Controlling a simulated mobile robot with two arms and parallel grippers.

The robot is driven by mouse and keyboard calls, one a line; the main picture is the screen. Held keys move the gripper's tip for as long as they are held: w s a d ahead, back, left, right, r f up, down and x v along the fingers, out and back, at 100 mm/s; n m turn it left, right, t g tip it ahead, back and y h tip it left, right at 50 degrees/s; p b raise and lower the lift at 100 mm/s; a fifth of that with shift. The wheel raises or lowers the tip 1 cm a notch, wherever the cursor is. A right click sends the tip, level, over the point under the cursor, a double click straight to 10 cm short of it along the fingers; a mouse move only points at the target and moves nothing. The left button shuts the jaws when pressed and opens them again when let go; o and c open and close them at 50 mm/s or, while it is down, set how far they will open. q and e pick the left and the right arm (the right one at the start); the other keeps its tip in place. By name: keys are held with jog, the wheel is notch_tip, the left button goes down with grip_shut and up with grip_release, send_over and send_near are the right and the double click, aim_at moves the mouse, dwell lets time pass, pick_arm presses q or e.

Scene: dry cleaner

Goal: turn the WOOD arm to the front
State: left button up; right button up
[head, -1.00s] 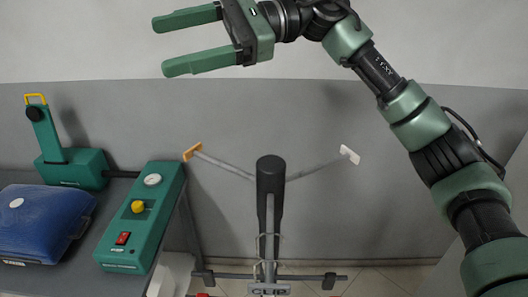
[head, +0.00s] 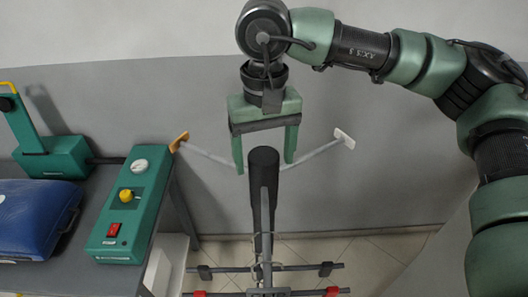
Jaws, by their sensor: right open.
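A dark upright post (head: 264,195) stands in the middle, with two thin grey arms spreading from its upper part. The left arm ends in an orange-brown, wood-coloured tip (head: 179,142) and points to the back left. The other arm ends in a white tip (head: 344,138) and points to the back right. My right gripper (head: 264,168) is open and points down in the picture, its green fingers showing on either side of the post's top. I cannot tell whether the fingers touch the post or the arms. My left gripper is not in view.
On the left, a grey table (head: 83,273) holds a green control box (head: 130,206) with a yellow knob, a green device (head: 54,157) and a blue padded form (head: 36,217). A grey wall stands behind the post. Tiled floor (head: 385,252) is clear to the right.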

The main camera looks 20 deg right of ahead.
jog(key=shift+f, duration=0.45)
grip_shut()
jog(key=shift+a, duration=0.1)
